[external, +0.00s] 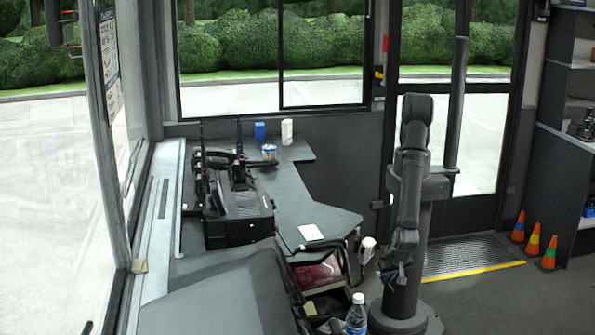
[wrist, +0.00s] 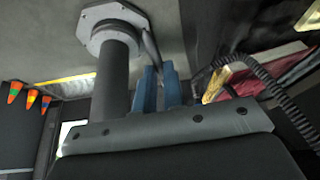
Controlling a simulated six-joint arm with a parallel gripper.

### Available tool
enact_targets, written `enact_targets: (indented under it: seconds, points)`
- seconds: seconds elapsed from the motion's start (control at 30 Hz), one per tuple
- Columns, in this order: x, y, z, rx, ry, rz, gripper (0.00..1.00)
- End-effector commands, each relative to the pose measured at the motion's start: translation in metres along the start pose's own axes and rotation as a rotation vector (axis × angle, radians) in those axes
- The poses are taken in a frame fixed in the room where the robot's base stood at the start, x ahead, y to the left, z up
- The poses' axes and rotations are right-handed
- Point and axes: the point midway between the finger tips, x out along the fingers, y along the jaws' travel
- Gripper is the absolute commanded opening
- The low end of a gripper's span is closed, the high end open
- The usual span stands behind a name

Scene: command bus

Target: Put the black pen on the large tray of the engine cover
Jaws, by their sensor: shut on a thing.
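My gripper (external: 393,272) hangs low beside my upright arm, right of the dark console, in the external view. In the wrist view its two blue fingers (wrist: 160,88) are close together, shut on a thin dark thing between them. That thing is mostly hidden, and I cannot make out its shape. I see no other black pen. A broad dark grey cover (external: 225,300) fills the lower left of the external view, and a flat grey top (external: 290,205) lies behind it. I cannot tell which part is the large tray.
A bottle (external: 356,316) stands near my base. Cones (external: 533,244) stand right.

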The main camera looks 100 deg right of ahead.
Motion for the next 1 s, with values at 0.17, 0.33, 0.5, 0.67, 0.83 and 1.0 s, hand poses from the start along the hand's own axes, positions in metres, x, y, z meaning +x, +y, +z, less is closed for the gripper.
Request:
enact_targets:
  seconds: [0.17,0.33,0.5,0.67,0.83,1.0]
  points:
    - [0.003,-0.049,-0.006,0.006,0.0,0.001,0.0]
    - [0.005,-0.094,-0.011,0.006,-0.001,0.001,0.0]
    - [0.007,-0.137,-0.016,0.004,-0.001,0.0,0.0]
    - [0.009,-0.171,-0.02,0.003,0.0,0.0,0.0]
    - [0.026,-0.179,-0.014,-0.001,0.003,0.002,0.0]
    - [0.037,-0.179,-0.009,0.0,0.001,0.0,0.0]
